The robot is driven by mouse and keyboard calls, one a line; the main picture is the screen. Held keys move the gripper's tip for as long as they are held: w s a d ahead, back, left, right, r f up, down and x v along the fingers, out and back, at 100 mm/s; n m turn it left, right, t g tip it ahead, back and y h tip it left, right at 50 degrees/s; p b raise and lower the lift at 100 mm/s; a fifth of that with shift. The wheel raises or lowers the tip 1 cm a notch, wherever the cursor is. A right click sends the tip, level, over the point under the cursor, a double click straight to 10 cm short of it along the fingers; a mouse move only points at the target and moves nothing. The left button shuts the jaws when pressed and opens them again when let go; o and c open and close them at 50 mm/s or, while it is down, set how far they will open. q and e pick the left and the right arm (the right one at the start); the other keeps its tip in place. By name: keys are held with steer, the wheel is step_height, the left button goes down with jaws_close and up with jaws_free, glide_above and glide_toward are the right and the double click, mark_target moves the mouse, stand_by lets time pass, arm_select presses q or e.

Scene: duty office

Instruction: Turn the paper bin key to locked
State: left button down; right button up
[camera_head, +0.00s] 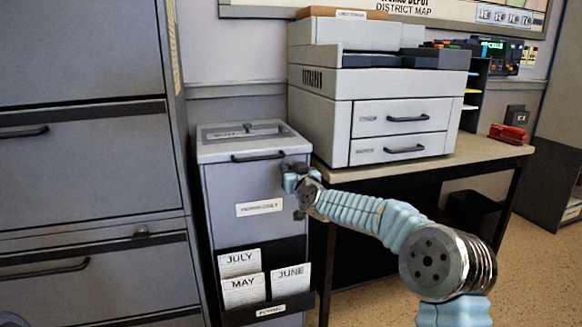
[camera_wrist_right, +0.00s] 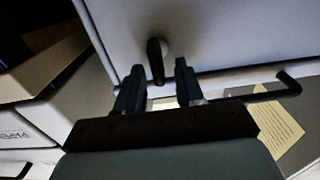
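The paper bin (camera_head: 226,190) is a tall grey box with a front handle and a white label, left of the printer desk. My right gripper (camera_head: 291,178) is at the upper right of its front face. In the right wrist view, a dark key (camera_wrist_right: 155,62) sticks out of the bin's pale front (camera_wrist_right: 225,35). The right gripper's fingertips (camera_wrist_right: 158,82) are apart, one on each side of the key, with a gap visible on both sides. The gripper hides the key in the head view. My left gripper is not in view.
The bin's handle (camera_head: 258,156) is just left of the gripper. A dark rack (camera_head: 262,247) with month cards hangs below. A filing cabinet (camera_head: 90,160) stands at left. A desk (camera_head: 440,158) with a printer (camera_head: 375,112) stands close at right.

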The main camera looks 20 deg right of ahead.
steer(key=shift+w, duration=0.35)
jaws_close()
